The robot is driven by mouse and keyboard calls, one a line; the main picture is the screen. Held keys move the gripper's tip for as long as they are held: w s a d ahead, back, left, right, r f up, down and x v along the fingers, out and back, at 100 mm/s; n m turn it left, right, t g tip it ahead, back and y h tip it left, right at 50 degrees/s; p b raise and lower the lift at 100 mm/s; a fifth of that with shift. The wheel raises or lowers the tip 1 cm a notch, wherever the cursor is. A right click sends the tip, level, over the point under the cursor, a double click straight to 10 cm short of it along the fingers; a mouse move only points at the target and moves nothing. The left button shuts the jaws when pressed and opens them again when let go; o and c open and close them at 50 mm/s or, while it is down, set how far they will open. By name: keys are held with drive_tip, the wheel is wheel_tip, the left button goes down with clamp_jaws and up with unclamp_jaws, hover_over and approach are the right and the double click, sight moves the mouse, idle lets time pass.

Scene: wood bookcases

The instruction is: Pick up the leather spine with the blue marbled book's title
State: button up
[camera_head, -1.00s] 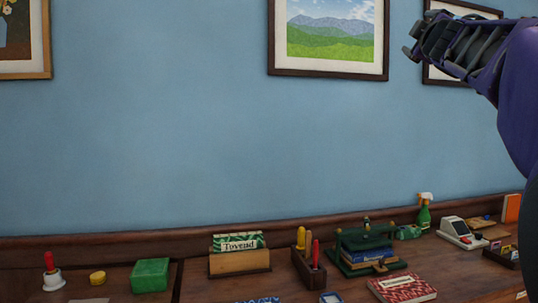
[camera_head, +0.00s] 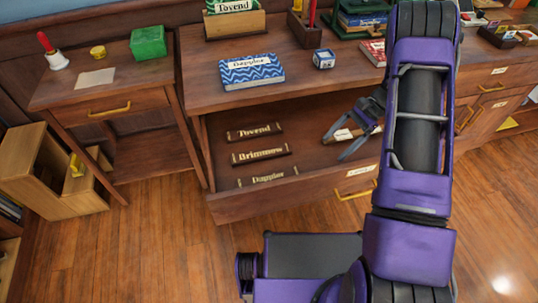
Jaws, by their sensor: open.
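The blue marbled book (camera_head: 238,77) lies on the desk top, and its white label appears to read "Dappler". Below it, an open drawer (camera_head: 222,203) holds dark leather spines with pale lettering. The spine that appears to read "Dappler" (camera_head: 268,176) lies nearest the drawer front. The "Brimmow" spine (camera_head: 261,154) and the "Tovend" spine (camera_head: 254,131) lie behind it. My gripper (camera_head: 334,148) is open and empty over the right part of the drawer, right of these spines. A brown piece with a pale patch (camera_head: 343,135) shows beside the fingers, partly hidden by them.
A blue and white cube (camera_head: 323,59) and a red book (camera_head: 373,52) are on the desk. A wooden box unit (camera_head: 40,180) stands on the floor. My arm hides the drawer's right end.

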drive_tip(key=s+a+m+y, duration=0.2)
drive_tip(key=a+y, duration=0.2)
approach(270, 177)
drive_tip(key=x, duration=0.2)
drive_tip(key=shift+s+a+f+b, duration=0.1)
drive_tip(key=shift+s+f+b, duration=0.15)
drive_tip(key=shift+b, duration=0.1)
drive_tip(key=shift+x, duration=3)
drive_tip(key=shift+w+a+r, duration=0.15)
drive_tip(key=c, duration=1.4)
